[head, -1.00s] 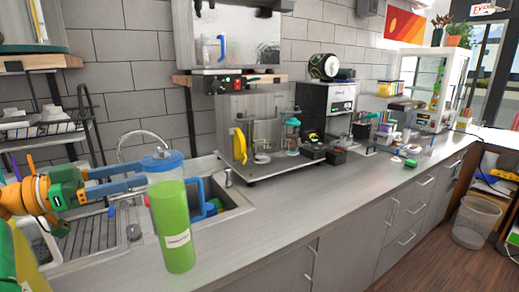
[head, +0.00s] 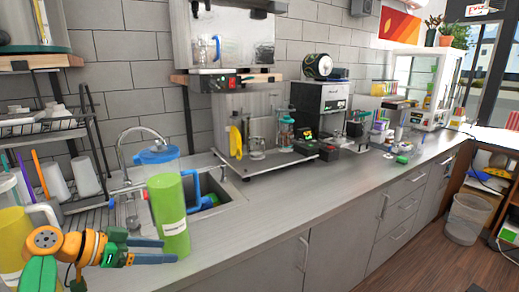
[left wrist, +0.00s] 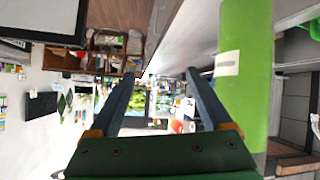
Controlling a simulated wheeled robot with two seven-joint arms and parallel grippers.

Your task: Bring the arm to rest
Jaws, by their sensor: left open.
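My left gripper (head: 168,251) is low at the left of the head view, its two blue fingers pointing right. It is open, with nothing between the fingers in the left wrist view (left wrist: 166,76). A tall green cylinder with a white label (head: 168,215) stands upright on the counter just beyond the fingertips. It also shows right of the fingers in the left wrist view (left wrist: 245,85). My right gripper is not in view.
The grey counter (head: 285,203) is clear in front. The sink (head: 232,200) lies behind the cylinder. A rack with cups (head: 88,174) and a yellow container (head: 14,240) stand at the left. Machines (head: 322,112) line the wall.

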